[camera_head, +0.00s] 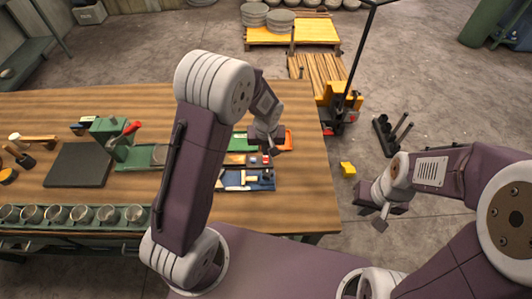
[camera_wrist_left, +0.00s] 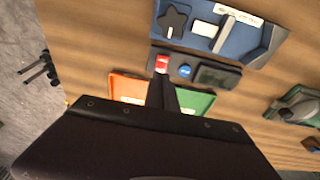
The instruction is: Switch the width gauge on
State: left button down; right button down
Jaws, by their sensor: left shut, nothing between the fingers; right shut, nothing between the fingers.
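The width gauge (camera_wrist_left: 203,74) is a dark slab with a red button (camera_wrist_left: 162,63), a blue button (camera_wrist_left: 185,69) and a dark grey display (camera_wrist_left: 216,76). In the head view the gauge (camera_head: 236,159) lies on the wooden table, partly hidden by my left arm. My left gripper (camera_wrist_left: 161,80) is shut and empty, its tips next to the red button; I cannot tell whether they touch it. The left gripper also shows in the head view (camera_head: 270,149). My right gripper (camera_head: 381,222) is shut and empty, off the table's right side.
An orange tray (camera_wrist_left: 128,88) and a green tray (camera_wrist_left: 196,103) lie on one side of the gauge. A blue tray (camera_wrist_left: 238,42) with tools lies on the other. A green press with a red handle (camera_head: 132,128) and a row of cups (camera_head: 82,214) stand further left.

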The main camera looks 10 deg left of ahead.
aim_at(266, 159)
pick_arm(q)
jog(key=shift+w+a+f, duration=0.1)
jog(key=shift+w+f, duration=0.1)
jog(key=shift+f, duration=0.75)
jog(key=shift+w+f, duration=0.15)
jog(key=shift+f, duration=0.8)
